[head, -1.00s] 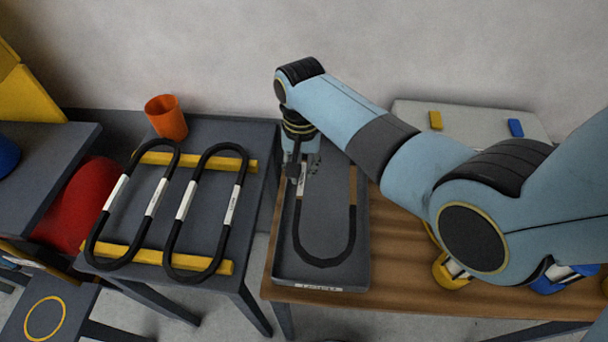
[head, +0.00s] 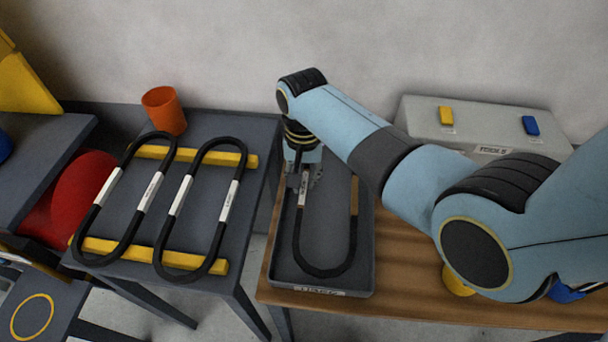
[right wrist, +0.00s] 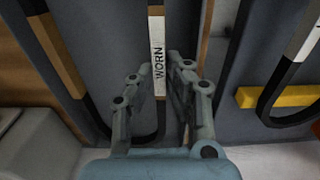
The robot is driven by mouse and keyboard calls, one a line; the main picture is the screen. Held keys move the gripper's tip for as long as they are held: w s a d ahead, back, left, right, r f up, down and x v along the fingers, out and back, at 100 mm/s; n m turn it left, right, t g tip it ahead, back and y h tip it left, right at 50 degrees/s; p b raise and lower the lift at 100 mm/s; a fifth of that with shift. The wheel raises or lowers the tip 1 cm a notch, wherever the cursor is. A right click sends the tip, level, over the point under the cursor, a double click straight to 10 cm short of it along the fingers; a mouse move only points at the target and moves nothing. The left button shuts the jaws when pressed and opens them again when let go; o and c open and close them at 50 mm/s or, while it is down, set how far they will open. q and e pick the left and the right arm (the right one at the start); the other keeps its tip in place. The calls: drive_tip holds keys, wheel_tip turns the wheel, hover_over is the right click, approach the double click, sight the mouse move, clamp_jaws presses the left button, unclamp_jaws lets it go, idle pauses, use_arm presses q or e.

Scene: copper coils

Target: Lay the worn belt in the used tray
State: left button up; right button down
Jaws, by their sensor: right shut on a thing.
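The worn belt (head: 325,271) is a black loop with a white label and a brown patch. It shows within the outline of the dark grey used tray (head: 362,285) on the wooden table; I cannot tell if it rests fully on the floor. My right gripper (head: 303,178) is at the far part of the belt and shut on its labelled left side. In the right wrist view, the fingers (right wrist: 161,72) stand on either side of the white label reading WORN (right wrist: 158,55). The arm hides part of the tray's far end. My left gripper is not in view.
Two black belts with white labels (head: 150,192) lie across yellow bars (head: 100,250) on the grey table at left. An orange cup (head: 164,110) stands behind them. A grey tools box (head: 480,120) with yellow and blue blocks stands at back right.

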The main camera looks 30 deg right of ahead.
drive_tip(key=c, duration=1.4)
unclamp_jaws()
drive_tip(key=shift+o, duration=0.2)
drive_tip(key=shift+r, duration=0.1)
wheel_tip(320, 180, up, 13)
drive_tip(key=p, duration=0.1)
